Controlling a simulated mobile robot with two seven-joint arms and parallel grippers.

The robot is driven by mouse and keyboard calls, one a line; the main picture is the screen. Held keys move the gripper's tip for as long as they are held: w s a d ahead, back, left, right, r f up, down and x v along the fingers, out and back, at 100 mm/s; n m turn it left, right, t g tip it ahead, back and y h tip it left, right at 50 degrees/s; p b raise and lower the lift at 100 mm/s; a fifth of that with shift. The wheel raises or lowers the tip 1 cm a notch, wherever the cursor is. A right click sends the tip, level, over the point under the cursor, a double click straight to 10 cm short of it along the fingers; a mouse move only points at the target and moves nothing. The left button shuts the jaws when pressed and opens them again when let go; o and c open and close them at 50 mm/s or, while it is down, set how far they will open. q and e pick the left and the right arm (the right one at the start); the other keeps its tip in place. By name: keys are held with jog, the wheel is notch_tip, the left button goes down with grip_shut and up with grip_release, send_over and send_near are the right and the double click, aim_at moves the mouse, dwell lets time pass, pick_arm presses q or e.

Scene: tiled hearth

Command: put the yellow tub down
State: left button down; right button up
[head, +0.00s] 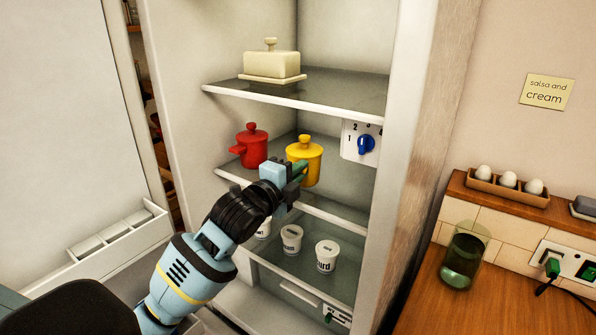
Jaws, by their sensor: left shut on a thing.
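The yellow tub (307,152), a lidded pot with a round knob, is in the open fridge at the middle shelf's height. My left gripper (297,172) is shut on its lower left side; the fingers partly hide it. The tub is upright. I cannot tell whether its base touches the middle shelf (341,217) or is just above it. A red lidded pot (252,146) with a side handle stands on that shelf to the left. My right gripper is not in view.
A butter dish (272,64) stands on the top shelf (340,97). Several white tubs (327,256) stand on the lower shelf. A blue dial (366,144) is right of the yellow tub. A wooden counter with a glass (464,256) is outside, right.

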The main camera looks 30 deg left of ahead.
pick_arm(q)
jog(key=shift+s+r, duration=0.1)
jog(key=shift+s, duration=0.05)
jog(key=c, duration=1.5)
grip_release()
jog(key=shift+f, duration=0.3)
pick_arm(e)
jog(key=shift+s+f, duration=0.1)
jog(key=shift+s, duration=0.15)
pick_arm(q)
jog(key=shift+r, duration=0.1)
